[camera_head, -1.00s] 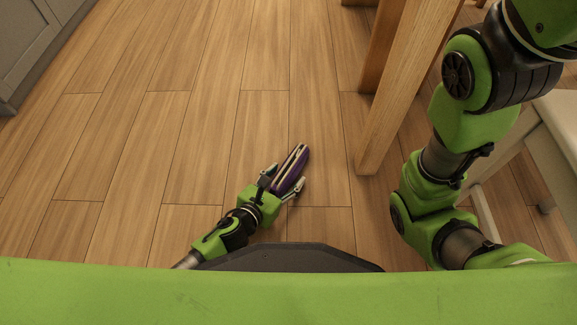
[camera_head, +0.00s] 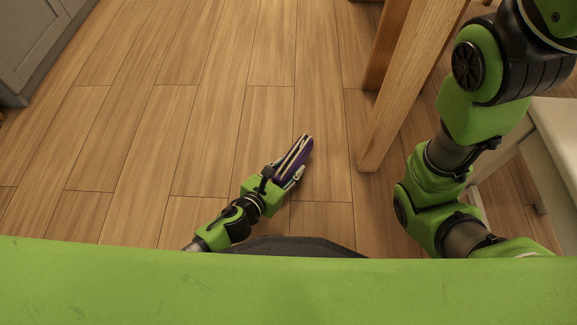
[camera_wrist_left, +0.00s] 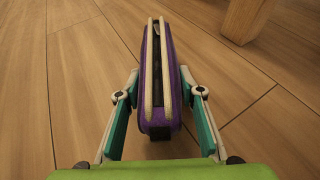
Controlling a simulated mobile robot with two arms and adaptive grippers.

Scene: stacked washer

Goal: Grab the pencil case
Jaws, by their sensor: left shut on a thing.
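The purple pencil case (camera_head: 297,156), with pale bands along its edge, is held narrow edge up at the end of my left arm. My left gripper (camera_head: 284,174) is shut on the near end of it, with a finger on each side. In the left wrist view the pencil case (camera_wrist_left: 160,75) points away between the two teal-padded fingers of the gripper (camera_wrist_left: 161,95). Its near end is between the fingers and its far end sticks out beyond them. My right arm shows at the right, but its gripper is out of view.
A wooden table leg (camera_head: 410,80) stands to the right of the case, and it also shows in the left wrist view (camera_wrist_left: 243,18). A white seat (camera_head: 556,135) is at the right edge. A grey cabinet (camera_head: 28,45) stands at the upper left. The wooden floor (camera_head: 200,110) between is clear.

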